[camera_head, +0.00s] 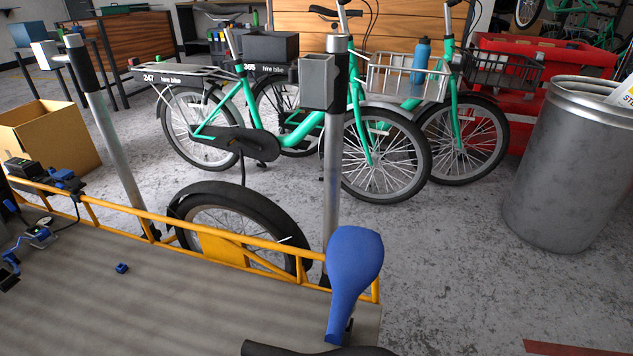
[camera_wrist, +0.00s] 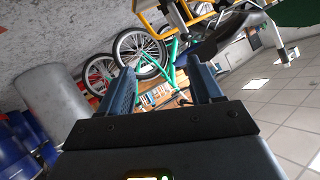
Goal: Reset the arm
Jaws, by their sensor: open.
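My gripper (camera_wrist: 160,68) shows in the wrist view, with its two dark fingers spread wide apart. Nothing is held between them, and I see floor, a green bike and shelving beyond the gap. The wrist view is strongly tilted. I cannot make out my gripper in the head view.
A yellow-railed cargo bed (camera_head: 200,300) with a blue saddle (camera_head: 355,265) fills the near left. Grey posts (camera_head: 335,150) rise behind it. Green hire bikes (camera_head: 258,125), a metal bin (camera_head: 570,165) and a cardboard box (camera_head: 55,135) stand beyond. Floor at right is mostly clear.

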